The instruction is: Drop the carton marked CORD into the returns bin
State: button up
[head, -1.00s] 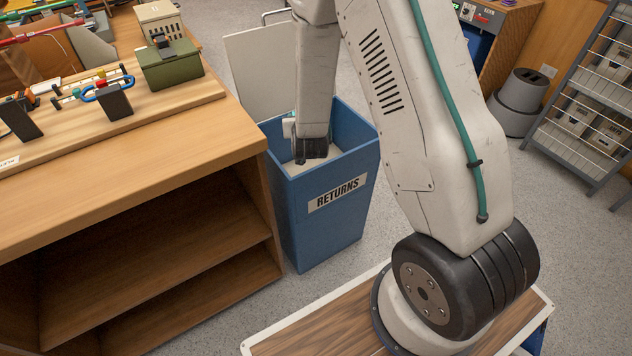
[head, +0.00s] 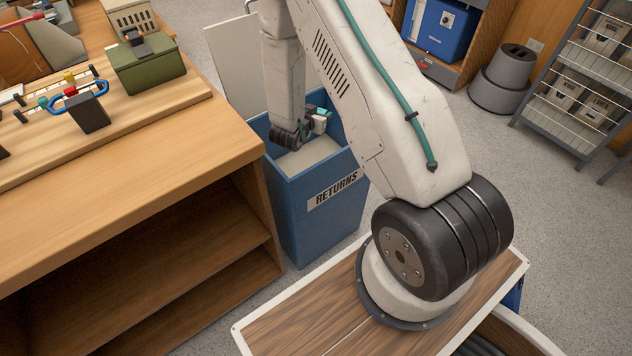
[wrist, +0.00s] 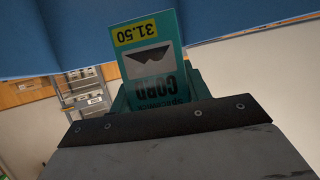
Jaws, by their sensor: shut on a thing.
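The teal carton marked CORD (wrist: 155,58) shows upside down in the wrist view, with a yellow 31.50 price label and a white panel. My gripper (wrist: 158,92) is shut on it, with a finger on either side of the carton. In the head view my gripper (head: 317,121) is at the mouth of the blue returns bin (head: 312,215), near its far right rim. A pale surface shows inside the bin. My arm partly hides the bin's opening, and the carton is hard to make out in the head view.
A wooden counter (head: 130,185) with open shelves stands close to the left of the bin. A pale panel (head: 232,65) stands behind the bin.

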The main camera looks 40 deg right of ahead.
jog(key=shift+f, duration=0.45)
jog(key=o, duration=1.1)
jog(key=shift+o, duration=0.2)
notch_tip(320, 180, up, 3)
jog(key=shift+r, duration=0.15)
jog(key=s+a+r, duration=0.1)
jog(key=s+a, duration=0.1)
jog(key=s, duration=0.5)
jog(key=s+a, duration=0.2)
jog(key=s, duration=0.6)
jog(key=shift+s+a+r, duration=0.15)
jog(key=shift+a+r, duration=0.2)
jog(key=shift+s, duration=0.1)
